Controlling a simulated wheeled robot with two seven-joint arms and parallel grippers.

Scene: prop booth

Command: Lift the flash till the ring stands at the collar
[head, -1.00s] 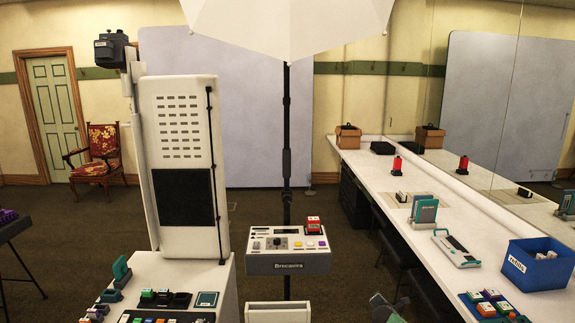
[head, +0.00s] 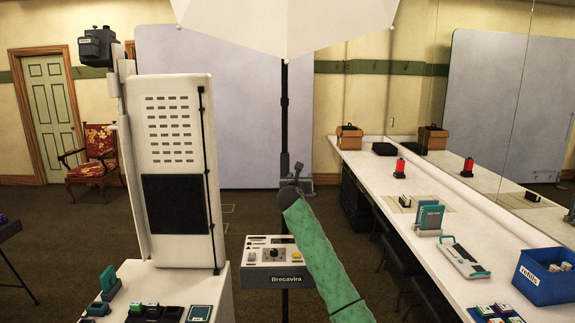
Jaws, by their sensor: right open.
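A white flash umbrella (head: 285,25) fills the top middle of the head view, cut off by the upper edge. It stands on a thin black upright pole (head: 285,115). I cannot make out a ring or a collar on the pole for certain. My right gripper (head: 296,176) is open at the pole, below its middle, with the green arm reaching up from below. It hides part of the pole, and I cannot tell whether its fingers are around the pole or touching it. My left gripper is not in view.
A control box (head: 252,270) sits low on the pole, partly behind my right arm. A tall white booth column (head: 175,240) with a dark box on a mast (head: 98,47) stands left. A long white counter (head: 425,190) with a blue refills bin (head: 540,280) runs along the right.

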